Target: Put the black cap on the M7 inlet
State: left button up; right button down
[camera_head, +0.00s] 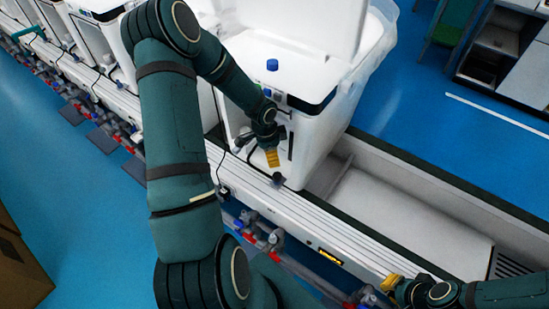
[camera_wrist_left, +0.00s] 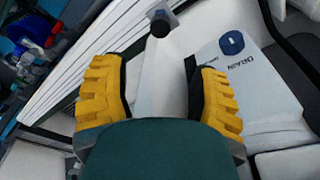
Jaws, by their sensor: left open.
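A round black piece, probably the black cap (camera_wrist_left: 160,24), sits at a small grey fitting beside the white rail in the left wrist view. It appears as a small dark round piece (camera_head: 277,179) at the foot of the white toilet unit (camera_head: 310,130) in the head view. My left gripper (camera_wrist_left: 158,95) is open, with nothing between its yellow fingers, and the black piece shows beyond their tips. In the head view my left gripper (camera_head: 272,156) is just above it, at the unit's front. My right gripper (camera_head: 390,284) is at the lower right, partly visible. I cannot make out an M7 marking.
A panel marked DRAIN (camera_wrist_left: 243,75) has a blue round cap (camera_wrist_left: 232,43). Another blue cap (camera_head: 272,64) is on top of the unit. The white rail (camera_head: 320,222) runs along the front, with red and grey pipe fittings below. An empty trough (camera_head: 410,225) lies right of the unit.

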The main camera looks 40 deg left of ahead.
pick_arm(q)
jog(key=shift+r, duration=0.25)
jog(key=s+d+f+n+h, duration=0.1)
jog(key=d+f+n+h, duration=0.2)
jog(key=d, duration=1.5)
jog(key=s+d+f+n, duration=0.1)
jog(key=s+d+n, duration=0.5)
jog(key=s+d, duration=0.3)
jog(key=d, duration=0.2)
jog(key=shift+d+f, duration=0.25)
jog(key=shift+d, duration=0.1)
jog(key=shift+s, duration=0.1)
